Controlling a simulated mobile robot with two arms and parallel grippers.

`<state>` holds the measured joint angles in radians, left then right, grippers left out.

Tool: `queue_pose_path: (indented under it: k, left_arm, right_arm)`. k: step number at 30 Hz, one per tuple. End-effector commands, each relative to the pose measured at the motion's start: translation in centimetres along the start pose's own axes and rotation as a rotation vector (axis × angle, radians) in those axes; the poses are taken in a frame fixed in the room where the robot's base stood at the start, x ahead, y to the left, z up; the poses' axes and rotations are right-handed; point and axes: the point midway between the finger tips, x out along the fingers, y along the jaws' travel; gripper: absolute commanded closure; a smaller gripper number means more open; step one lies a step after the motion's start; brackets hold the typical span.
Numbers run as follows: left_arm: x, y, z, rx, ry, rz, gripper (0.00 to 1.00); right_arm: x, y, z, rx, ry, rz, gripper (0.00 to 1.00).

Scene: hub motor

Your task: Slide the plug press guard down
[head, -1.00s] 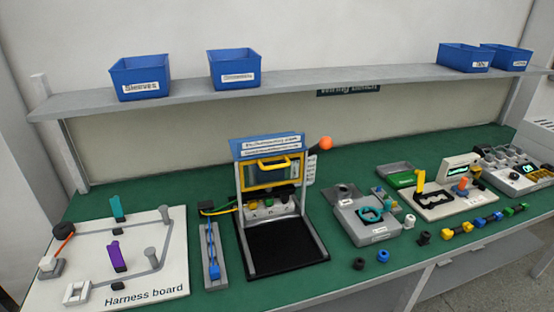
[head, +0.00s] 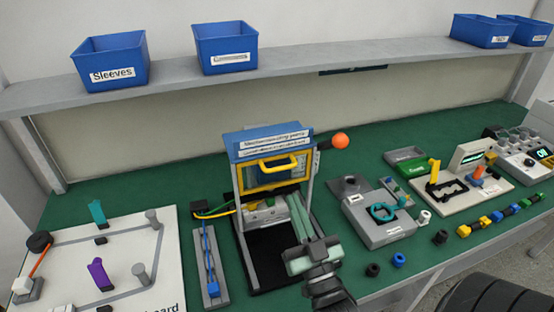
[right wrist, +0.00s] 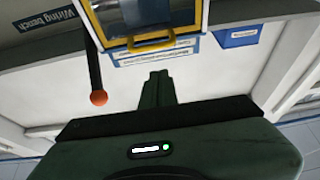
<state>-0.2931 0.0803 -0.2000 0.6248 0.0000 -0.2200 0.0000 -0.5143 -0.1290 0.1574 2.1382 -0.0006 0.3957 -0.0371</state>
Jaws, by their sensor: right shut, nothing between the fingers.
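The plug press (head: 240,215) stands mid-bench, with a blue labelled head on a grey frame. Its guard (head: 262,179), a clear panel in a yellow frame with a yellow handle (head: 276,164), sits high in the frame, leaving the opening below uncovered. In the right wrist view, the guard (right wrist: 150,18) and handle (right wrist: 151,43) appear at the top, upside down. My right gripper (head: 297,200) is shut and empty, its fingers in front of the press's lower right side, below the handle and apart from it. It also shows in the wrist view (right wrist: 158,74). My left gripper is not in view.
An orange-ball lever (head: 340,140) sticks out at the press's upper right. The harness board (head: 60,262) lies left, a slim grey fixture (head: 218,268) beside the press. A grey fixture (head: 385,232) stands right. A shelf with blue bins (head: 110,62) runs above.

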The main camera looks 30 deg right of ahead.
Motion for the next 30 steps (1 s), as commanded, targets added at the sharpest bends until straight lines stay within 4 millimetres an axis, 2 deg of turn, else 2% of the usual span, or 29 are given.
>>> queue_pose_path:
  k: [3, 8, 15, 21, 24, 30]
  left_arm:
    - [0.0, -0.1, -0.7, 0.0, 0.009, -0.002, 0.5]
    - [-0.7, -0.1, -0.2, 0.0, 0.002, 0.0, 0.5]
    - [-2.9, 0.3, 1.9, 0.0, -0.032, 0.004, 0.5]
    - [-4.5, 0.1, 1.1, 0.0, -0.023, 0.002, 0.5]
    - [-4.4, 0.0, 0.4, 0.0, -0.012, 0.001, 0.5]
    - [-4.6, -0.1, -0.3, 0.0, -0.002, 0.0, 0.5]
  right_arm:
    - [-0.1, 0.5, -1.5, -0.005, 0.069, 0.018, 1.0]
    - [1.3, 0.6, -2.1, -0.006, 0.085, 0.02, 1.0]
    - [6.2, 0.7, -2.7, -0.005, 0.085, 0.019, 1.0]
    - [10.3, 0.8, -3.0, -0.005, 0.084, 0.019, 1.0]
    - [9.5, 0.8, -0.7, -0.005, 0.073, 0.019, 1.0]
    - [8.9, 0.8, 1.1, -0.005, 0.079, 0.019, 1.0]
